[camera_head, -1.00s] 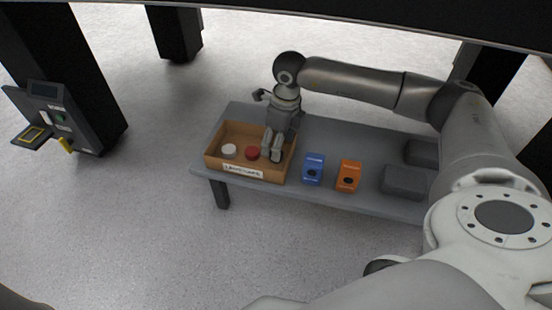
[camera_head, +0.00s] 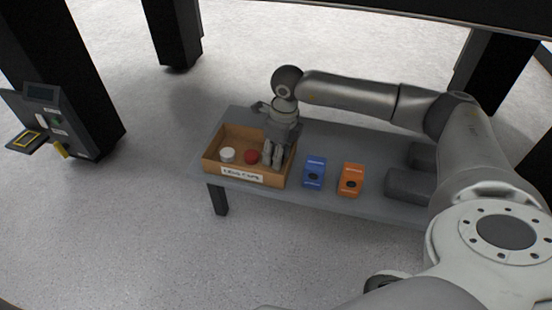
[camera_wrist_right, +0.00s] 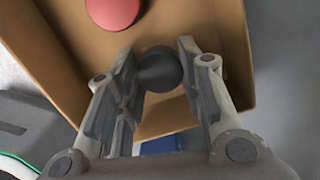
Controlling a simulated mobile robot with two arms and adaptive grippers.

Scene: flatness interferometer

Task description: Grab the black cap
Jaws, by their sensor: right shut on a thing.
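The black cap (camera_wrist_right: 160,70) is a dark round piece between the fingers of my right gripper (camera_wrist_right: 158,75) in the right wrist view. The gripper is shut on it, inside the wooden box (camera_wrist_right: 215,20). In the head view my right gripper (camera_head: 273,158) points down into the right end of the box (camera_head: 211,165), and its fingers hide the cap there. My left gripper is not in view.
A white cap (camera_head: 227,155) and a red cap (camera_head: 251,157) lie in the same box, left of the gripper. Dark grey blocks (camera_head: 408,185) lie farther right.

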